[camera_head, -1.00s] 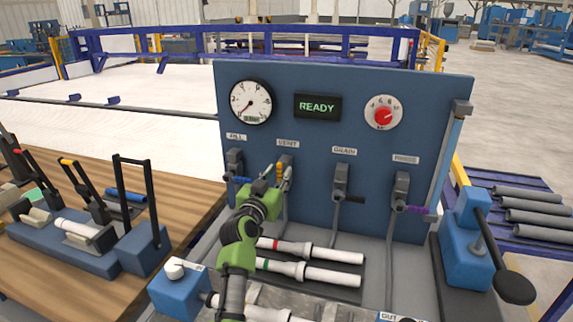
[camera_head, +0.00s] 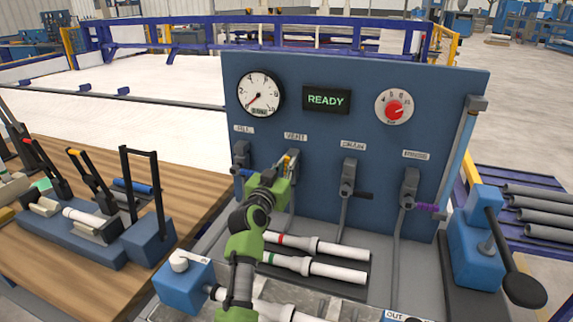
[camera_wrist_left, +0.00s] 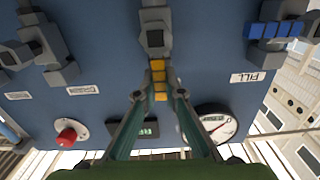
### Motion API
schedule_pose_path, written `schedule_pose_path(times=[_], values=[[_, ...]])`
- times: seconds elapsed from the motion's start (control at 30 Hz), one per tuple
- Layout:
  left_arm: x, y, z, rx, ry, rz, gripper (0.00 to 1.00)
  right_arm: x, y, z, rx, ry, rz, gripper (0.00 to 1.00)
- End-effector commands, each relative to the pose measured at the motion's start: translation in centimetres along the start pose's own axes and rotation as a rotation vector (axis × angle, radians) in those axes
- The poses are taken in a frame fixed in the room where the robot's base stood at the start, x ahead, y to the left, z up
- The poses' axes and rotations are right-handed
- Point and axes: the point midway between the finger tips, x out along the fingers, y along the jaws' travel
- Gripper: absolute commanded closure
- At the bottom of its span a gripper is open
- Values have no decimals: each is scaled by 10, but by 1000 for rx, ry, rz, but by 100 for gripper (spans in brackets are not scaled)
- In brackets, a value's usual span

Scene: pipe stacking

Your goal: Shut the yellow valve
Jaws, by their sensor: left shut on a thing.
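The yellow valve handle (camera_head: 287,161) is under the VENT label on the blue panel. In the left wrist view, which is upside down, the yellow handle (camera_wrist_left: 159,82) runs from the grey valve body (camera_wrist_left: 155,32) toward the gauge side of the panel. My left gripper (camera_head: 284,176) is at this valve. In the wrist view its two fingers (camera_wrist_left: 159,98) close in on both sides of the yellow handle and are shut on it. In the head view the gripper partly hides the valve body. My right gripper is not in view.
Valves with blue (camera_head: 243,172), black (camera_head: 362,195) and purple (camera_head: 425,207) handles share the panel. A gauge (camera_head: 260,94), a READY display (camera_head: 327,99) and a red knob (camera_head: 394,111) sit above. White pipes (camera_head: 318,246) lie below; a blue lever press (camera_head: 477,245) stands right.

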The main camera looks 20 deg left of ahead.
Motion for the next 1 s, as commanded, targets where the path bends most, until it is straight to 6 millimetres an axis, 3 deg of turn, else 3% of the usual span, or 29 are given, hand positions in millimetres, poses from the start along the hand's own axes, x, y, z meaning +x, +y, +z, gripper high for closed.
schedule_pose_path(times=[0.37, 1.0], values=[[0, 6, 2, 224, -3, 0, 100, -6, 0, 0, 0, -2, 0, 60], [0, 33, 19, 827, -3, 0, 100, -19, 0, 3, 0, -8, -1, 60]])
